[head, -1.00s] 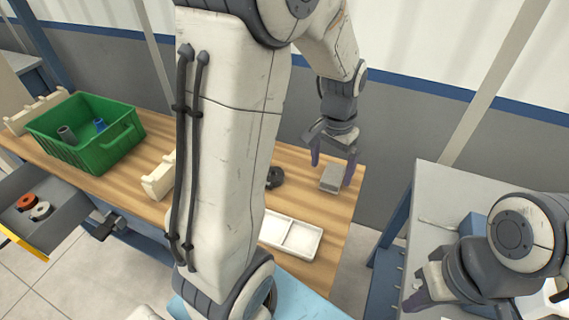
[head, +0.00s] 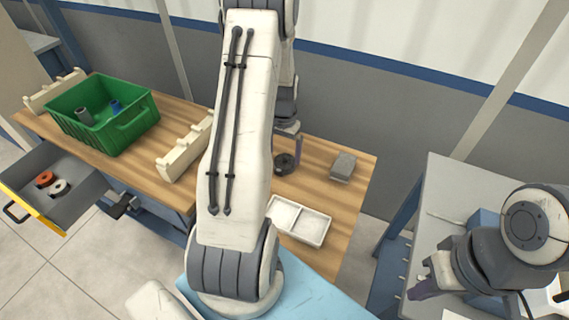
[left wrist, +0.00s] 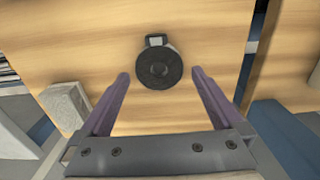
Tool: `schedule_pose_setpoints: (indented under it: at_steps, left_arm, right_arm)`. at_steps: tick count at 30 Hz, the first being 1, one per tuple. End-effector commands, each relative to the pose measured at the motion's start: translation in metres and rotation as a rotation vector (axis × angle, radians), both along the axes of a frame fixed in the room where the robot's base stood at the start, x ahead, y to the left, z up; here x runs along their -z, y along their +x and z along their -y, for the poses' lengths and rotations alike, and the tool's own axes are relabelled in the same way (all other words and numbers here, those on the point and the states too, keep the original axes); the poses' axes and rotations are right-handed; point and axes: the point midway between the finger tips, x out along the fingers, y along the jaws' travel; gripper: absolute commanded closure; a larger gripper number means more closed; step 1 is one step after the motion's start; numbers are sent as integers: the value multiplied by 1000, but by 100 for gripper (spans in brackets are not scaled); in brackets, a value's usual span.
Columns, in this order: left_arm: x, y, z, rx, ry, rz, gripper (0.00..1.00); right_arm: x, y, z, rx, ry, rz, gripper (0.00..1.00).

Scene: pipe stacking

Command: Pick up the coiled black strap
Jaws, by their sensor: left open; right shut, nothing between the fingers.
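The coiled black strap (head: 287,163) lies on the wooden table, just right of my left arm in the head view. In the left wrist view the strap (left wrist: 159,68) is a round dark coil with a small buckle at its upper edge. My left gripper (left wrist: 160,78) is open above the table, and the coil shows between and just beyond its fingertips, not held. In the head view my left gripper (head: 287,135) is mostly hidden by my arm. My right gripper (head: 416,290) is shut and empty at the lower right, by the grey bench.
A grey block (head: 343,166) lies right of the strap. A white divided tray (head: 298,220) is nearer the front. A green crate (head: 100,118) with pipe pieces, a cream rack (head: 184,150) and an open drawer (head: 52,190) with red and white rolls are at the left.

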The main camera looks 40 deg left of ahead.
Motion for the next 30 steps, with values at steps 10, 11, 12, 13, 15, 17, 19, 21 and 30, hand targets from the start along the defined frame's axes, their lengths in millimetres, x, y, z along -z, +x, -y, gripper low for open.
schedule_pose_setpoints:
  at_steps: [10,11,12,13,15,17,19,21,30]
  left_arm:
    - [35,-1,2,-1,0,0,0]
    - [35,-1,2,-1,0,0,0]
    - [35,-1,1,-1,0,0,0]
    - [35,-1,1,-1,0,0,0]
    - [35,-1,1,-1,0,0,0]
    - [35,-1,1,-1,0,0,23]
    - [35,-1,1,-1,0,0,50]
    - [35,-1,1,-1,0,0,74]
    - [32,-1,1,-1,0,1,74]
  right_arm:
    - [-7,0,0,0,0,0,100]
    - [-7,0,0,0,0,0,100]
    - [-6,0,0,0,0,0,100]
    - [-6,0,0,0,0,0,100]
    - [-6,0,0,0,0,0,100]
    - [-6,0,0,0,0,0,100]
    - [-6,0,0,0,0,0,100]
    - [-6,0,0,0,0,0,100]
    - [-6,0,0,0,0,0,100]
